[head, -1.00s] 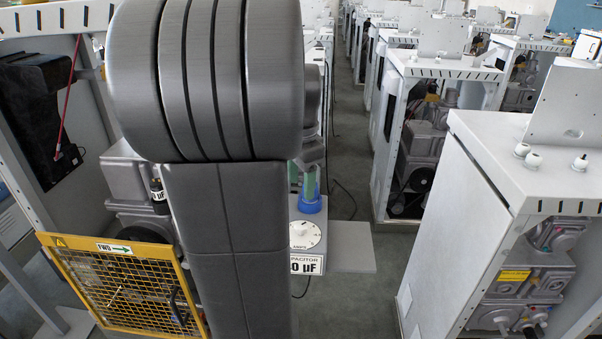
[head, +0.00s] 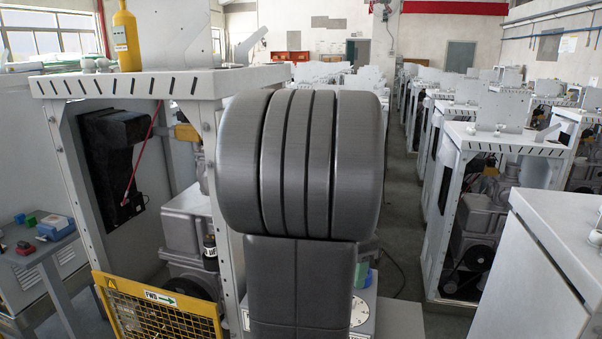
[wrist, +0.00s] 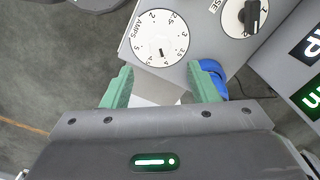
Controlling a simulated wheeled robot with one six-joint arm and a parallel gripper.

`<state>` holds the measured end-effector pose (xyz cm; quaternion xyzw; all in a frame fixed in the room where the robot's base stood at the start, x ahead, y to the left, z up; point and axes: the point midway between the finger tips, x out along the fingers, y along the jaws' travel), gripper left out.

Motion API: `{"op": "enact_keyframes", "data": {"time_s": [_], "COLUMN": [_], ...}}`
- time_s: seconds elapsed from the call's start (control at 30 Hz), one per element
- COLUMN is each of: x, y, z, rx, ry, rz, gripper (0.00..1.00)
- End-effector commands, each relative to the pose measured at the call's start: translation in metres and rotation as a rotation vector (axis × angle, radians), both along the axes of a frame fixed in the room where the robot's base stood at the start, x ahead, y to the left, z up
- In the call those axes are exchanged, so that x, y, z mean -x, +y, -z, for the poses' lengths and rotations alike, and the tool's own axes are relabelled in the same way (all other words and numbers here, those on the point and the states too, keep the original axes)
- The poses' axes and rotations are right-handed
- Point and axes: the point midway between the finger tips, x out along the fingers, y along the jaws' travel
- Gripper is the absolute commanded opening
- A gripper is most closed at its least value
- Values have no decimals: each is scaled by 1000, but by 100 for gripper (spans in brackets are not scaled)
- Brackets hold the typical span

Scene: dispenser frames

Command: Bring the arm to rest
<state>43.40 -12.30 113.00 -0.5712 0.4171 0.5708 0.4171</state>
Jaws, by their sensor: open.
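My gripper (wrist: 163,88) shows in the wrist view with its two green fingers spread apart and nothing between them. Beyond the fingers is a grey box with a white AMPS dial (wrist: 160,38) and a second dial (wrist: 250,16) with a black knob. A blue round part (wrist: 214,76) shows just behind the right finger; I cannot tell whether they touch.
A dispenser frame (head: 165,84) with a yellow mesh guard (head: 155,312) stands left of my arm. A small table (head: 40,250) with coloured blocks is at far left. More frames line the right, with a white cabinet (head: 545,265) near. An aisle (head: 400,240) runs between.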

Motion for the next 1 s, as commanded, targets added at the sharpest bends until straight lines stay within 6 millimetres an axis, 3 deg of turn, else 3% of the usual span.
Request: {"op": "enact_keyframes", "data": {"time_s": [0.2,0.43,0.6,1.0], "x": [1,0,1,0], "y": [0,0,0,0], "z": [44,75,83,81], "rx": [-1,-1,0,0], "ry": [6,3,0,0], "rz": [0,0,-1,-7], "gripper": [54,54,54,54]}}
